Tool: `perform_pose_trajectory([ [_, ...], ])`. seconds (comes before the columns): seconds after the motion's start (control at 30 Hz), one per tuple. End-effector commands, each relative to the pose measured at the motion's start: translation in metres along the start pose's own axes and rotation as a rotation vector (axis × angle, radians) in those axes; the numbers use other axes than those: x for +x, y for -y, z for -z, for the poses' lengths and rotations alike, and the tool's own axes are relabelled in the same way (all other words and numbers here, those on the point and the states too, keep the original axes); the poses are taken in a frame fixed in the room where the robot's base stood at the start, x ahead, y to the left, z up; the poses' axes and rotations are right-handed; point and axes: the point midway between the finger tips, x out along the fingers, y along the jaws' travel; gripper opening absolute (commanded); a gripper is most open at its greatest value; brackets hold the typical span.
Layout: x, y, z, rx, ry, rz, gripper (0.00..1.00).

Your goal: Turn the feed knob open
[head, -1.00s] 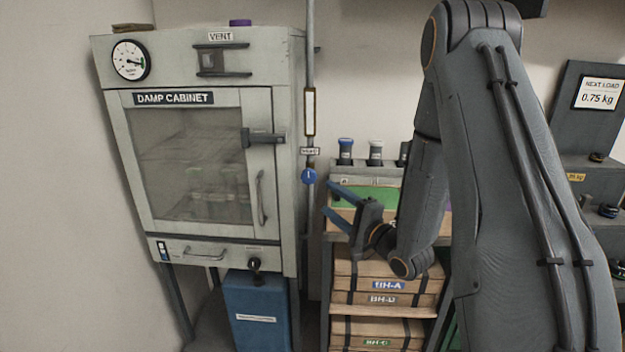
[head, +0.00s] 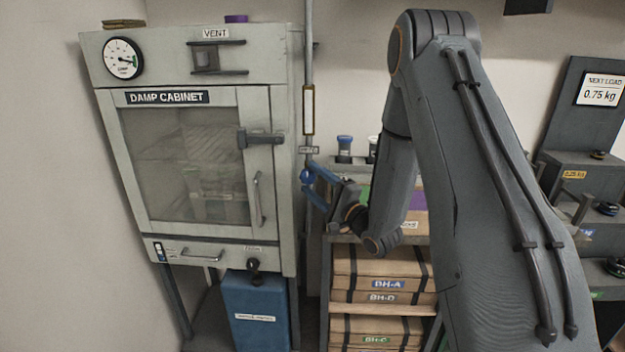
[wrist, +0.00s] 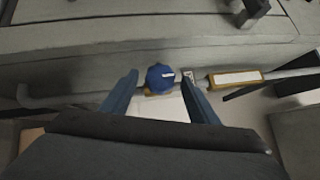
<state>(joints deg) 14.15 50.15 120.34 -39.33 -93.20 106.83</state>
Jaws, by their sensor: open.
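The feed knob (head: 306,176) is a small round blue knob on the thin vertical pipe to the right of the damp cabinet. In the wrist view the blue knob (wrist: 160,77) has a short white mark on its face and sits between the two fingertips. My gripper (head: 312,184) is open, with its blue fingers reaching left to the knob. In the wrist view my gripper (wrist: 162,88) has one finger on each side of the knob, with a visible gap on both sides. In the head view the fingers partly cover the knob.
The grey damp cabinet (head: 174,247) stands just left of the pipe (head: 309,60). A yellow-framed sight strip (head: 308,110) is on the pipe above the knob. A shelf with wooden boxes (head: 385,262) stands below my gripper. A blue container (head: 258,300) is under the cabinet.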

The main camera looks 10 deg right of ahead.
Motion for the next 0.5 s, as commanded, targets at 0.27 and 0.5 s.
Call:
perform_pose_trajectory([
  [0.27,0.0052,-0.0008,-0.0017,0.001,0.001,-0.001,0.55],
  [0.5,0.0050,-0.0006,-0.0016,0.000,0.001,-0.001,0.24],
])
